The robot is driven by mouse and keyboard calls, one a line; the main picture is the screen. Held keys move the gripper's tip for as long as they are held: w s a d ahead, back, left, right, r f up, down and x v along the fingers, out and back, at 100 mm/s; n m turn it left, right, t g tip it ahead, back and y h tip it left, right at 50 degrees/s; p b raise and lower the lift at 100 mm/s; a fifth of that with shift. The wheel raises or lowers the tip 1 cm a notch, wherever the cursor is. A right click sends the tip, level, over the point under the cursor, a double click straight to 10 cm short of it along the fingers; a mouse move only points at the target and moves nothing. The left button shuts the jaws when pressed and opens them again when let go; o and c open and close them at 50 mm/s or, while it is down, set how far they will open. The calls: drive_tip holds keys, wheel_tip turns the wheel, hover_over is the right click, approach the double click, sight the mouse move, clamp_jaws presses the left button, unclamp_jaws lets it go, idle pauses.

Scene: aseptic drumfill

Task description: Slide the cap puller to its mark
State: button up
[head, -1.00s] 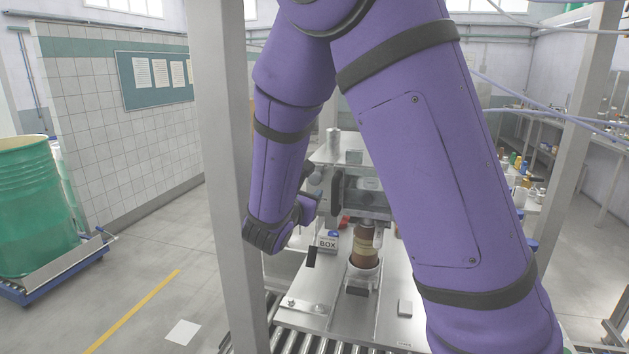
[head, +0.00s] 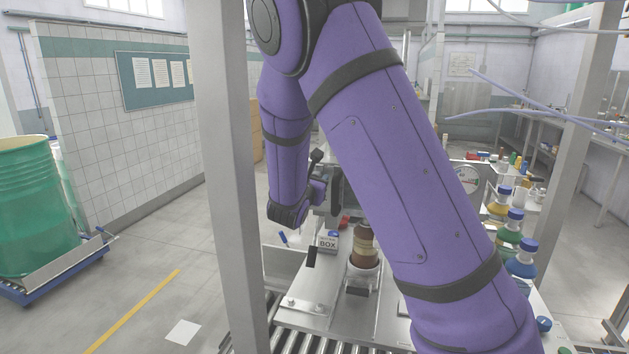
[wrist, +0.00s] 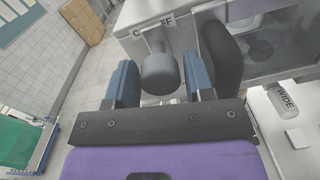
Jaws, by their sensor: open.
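In the wrist view, a grey round knob on a short stem, which looks like the cap puller's handle (wrist: 160,75), sits between the two blue fingers of my gripper (wrist: 160,62). The fingers are open, one on each side, and gaps show beside the knob. I cannot make out a separate mark. In the head view, my gripper (head: 328,192) is at the fixture, mostly covered by my arm.
A dark rounded pad (wrist: 222,55) stands close right of the right finger. Several blue-capped bottles (head: 520,258) stand at right. A metal post (head: 230,200) rises at left.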

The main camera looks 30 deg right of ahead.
clamp_jaws()
wheel_tip(320, 180, down, 5)
drive_tip(key=shift+r, duration=0.1)
idle(0.4)
unclamp_jaws()
drive_tip(key=v, duration=1)
drive_tip(key=shift+s+a, duration=0.25)
drive_tip(key=shift+a, duration=0.05)
